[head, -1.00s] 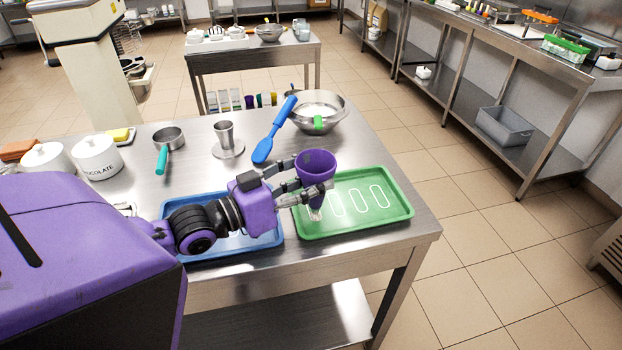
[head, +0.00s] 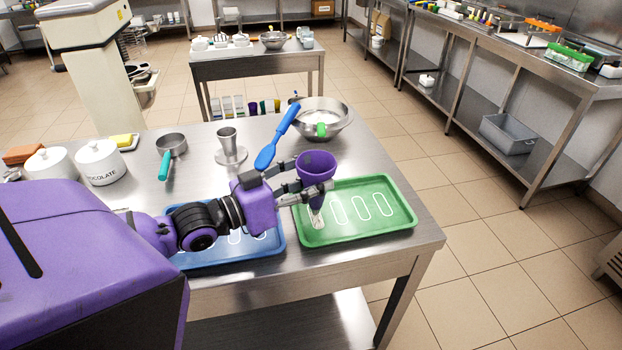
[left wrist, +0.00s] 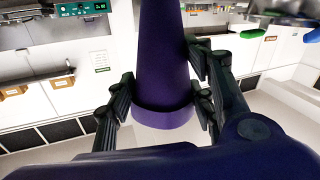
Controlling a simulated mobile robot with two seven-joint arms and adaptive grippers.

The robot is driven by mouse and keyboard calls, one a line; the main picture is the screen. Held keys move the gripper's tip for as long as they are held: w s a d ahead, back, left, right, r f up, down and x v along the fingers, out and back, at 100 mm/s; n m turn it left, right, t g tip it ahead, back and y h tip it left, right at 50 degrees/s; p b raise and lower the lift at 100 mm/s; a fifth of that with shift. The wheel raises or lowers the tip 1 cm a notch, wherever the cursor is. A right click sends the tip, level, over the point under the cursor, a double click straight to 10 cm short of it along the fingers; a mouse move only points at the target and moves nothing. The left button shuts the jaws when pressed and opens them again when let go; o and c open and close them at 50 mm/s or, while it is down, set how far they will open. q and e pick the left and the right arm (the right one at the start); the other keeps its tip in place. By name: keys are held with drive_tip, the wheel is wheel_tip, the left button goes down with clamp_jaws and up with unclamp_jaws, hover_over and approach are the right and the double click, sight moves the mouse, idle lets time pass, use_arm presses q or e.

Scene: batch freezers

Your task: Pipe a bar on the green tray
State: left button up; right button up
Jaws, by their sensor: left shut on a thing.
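My left gripper (head: 308,192) is shut on a purple piping bag (head: 316,166), wide end up, above the left part of the green tray (head: 398,228). The bag also shows between the fingers in the left wrist view (left wrist: 163,70). The tray lies on the steel table and has white bar outlines (head: 361,207) on it. A pale strip (head: 317,220) shows on the tray just under the bag's tip, at the leftmost outline; the fingers partly hide the tip. My right gripper is not in view.
A blue tray (head: 262,250) lies left of the green tray, partly behind my arm. A blue spatula (head: 277,138), a steel bowl (head: 335,108), a metal cup (head: 228,140), a small pan (head: 171,143) and white jars (head: 99,163) stand behind. The table's right edge is close to the green tray.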

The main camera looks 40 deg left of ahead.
sight(309, 156)
use_arm(q)
drive_tip(key=shift+a, duration=0.1)
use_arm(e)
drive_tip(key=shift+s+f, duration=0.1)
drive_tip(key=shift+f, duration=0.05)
use_arm(q)
drive_tip(key=shift+w+a, duration=0.1)
drive_tip(key=shift+w, duration=0.05)
drive_tip(key=shift+w+a, duration=0.6)
drive_tip(key=shift+a, duration=0.15)
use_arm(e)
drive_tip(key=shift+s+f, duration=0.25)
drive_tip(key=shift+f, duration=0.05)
use_arm(q)
drive_tip(key=shift+r, duration=0.1)
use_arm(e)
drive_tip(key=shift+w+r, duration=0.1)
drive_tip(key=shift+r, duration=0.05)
use_arm(q)
drive_tip(key=shift+r, duration=0.55)
wheel_tip(309, 156, up, 4)
drive_tip(key=p, duration=0.3)
drive_tip(key=shift+f, duration=0.4)
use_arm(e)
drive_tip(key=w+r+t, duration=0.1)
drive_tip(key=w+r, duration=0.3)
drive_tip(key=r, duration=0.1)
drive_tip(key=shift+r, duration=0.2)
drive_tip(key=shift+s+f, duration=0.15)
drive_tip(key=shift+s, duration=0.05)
